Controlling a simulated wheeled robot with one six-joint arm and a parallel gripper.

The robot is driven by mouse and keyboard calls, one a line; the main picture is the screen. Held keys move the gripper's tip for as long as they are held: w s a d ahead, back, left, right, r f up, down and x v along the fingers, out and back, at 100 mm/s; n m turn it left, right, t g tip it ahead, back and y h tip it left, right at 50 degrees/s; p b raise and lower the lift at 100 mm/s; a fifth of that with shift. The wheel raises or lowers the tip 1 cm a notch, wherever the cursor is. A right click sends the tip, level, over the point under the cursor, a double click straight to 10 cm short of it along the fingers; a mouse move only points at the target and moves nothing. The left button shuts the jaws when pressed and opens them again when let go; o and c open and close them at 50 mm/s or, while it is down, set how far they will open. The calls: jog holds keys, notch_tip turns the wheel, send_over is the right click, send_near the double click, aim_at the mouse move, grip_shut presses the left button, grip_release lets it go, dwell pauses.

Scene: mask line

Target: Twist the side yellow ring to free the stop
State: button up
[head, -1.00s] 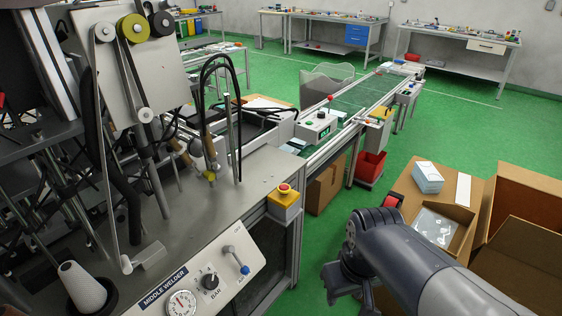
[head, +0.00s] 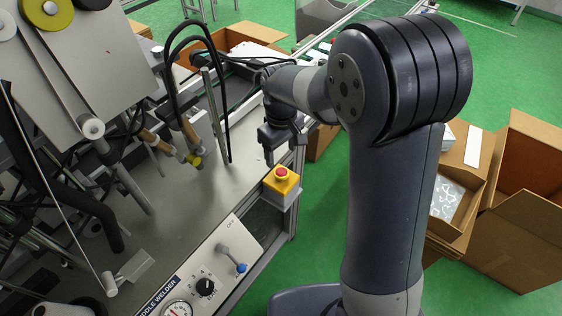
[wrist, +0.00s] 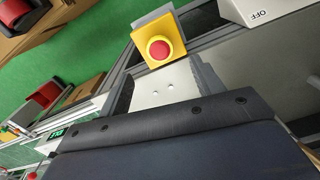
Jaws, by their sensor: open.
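The stop is a red mushroom button (head: 281,173) on a yellow box (head: 283,187) at the front edge of the welder's metal table. A narrow yellow ring shows around the button's base, but it is too small to make out well. In the wrist view, the red button (wrist: 159,49) and yellow box (wrist: 136,57) are near the top centre. My gripper (head: 269,157) is open and empty, just above and left of the button in the head view, apart from it. Its dark body (wrist: 170,150) fills the bottom of the wrist view.
Hoses and a rod (head: 216,115) stand on the metal table behind. Open cardboard boxes (head: 520,200) are on the right. Green floor lies between.

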aim_at(281, 171)
notch_tip(281, 171, down, 7)
jog(key=shift+f+p, duration=0.1)
jog(key=shift+p, duration=0.25)
jog(key=shift+c, duration=0.3)
jog(key=c, duration=0.9)
